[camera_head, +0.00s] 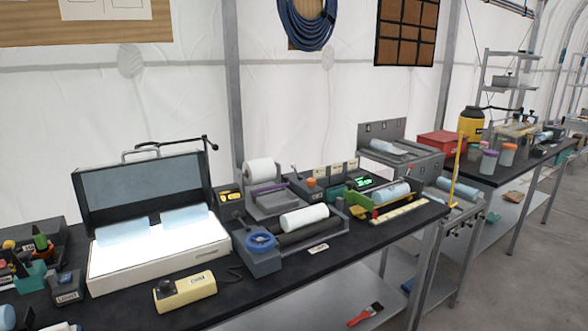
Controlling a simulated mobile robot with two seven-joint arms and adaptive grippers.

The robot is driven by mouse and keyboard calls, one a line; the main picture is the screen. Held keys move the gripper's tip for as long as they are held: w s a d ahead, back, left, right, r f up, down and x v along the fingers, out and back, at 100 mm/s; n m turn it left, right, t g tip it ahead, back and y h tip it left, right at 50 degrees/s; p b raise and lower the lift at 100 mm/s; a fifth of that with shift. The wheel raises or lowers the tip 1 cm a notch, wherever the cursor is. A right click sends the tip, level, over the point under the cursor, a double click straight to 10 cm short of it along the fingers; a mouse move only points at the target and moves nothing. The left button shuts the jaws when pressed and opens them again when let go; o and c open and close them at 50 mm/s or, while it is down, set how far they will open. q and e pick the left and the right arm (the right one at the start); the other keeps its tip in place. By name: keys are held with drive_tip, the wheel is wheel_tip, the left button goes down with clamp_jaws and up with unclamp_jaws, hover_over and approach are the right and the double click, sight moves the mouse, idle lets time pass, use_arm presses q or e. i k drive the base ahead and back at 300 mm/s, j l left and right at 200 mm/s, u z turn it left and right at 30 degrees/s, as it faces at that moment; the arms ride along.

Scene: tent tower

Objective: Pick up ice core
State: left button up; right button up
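Several pale blue cylinders look like ice cores. One ice core (392,194) lies in a low holder with green and red parts at the right end of the near bench. Another pale cylinder (384,147) lies on a grey metal unit behind it. A further pale cylinder (446,184) lies on a lower metal rack to the right. A white roll (304,217) lies across dark rollers in mid-bench; I cannot tell if it is an ice core. Neither of my grippers shows in this view.
The dark near bench (240,303) is crowded. It carries an open light box (160,262), a yellow device (185,292) and a paper roll (262,172). A second bench (490,172) stands at right, with a red box (442,144). Open floor (540,270) lies at lower right.

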sight(120, 233)
drive_tip(key=i+u, duration=0.15)
drive_tip(key=u, duration=0.2)
drive_tip(key=i+u, duration=0.15)
drive_tip(key=u, duration=0.2)
drive_tip(key=i+l+u, duration=0.15)
drive_tip(key=u, duration=0.2)
drive_tip(key=z, duration=1.8)
drive_tip(key=u, duration=2)
drive_tip(key=k+j+z, duration=0.2)
drive_tip(key=j+z, duration=0.2)
drive_tip(key=j, duration=0.1)
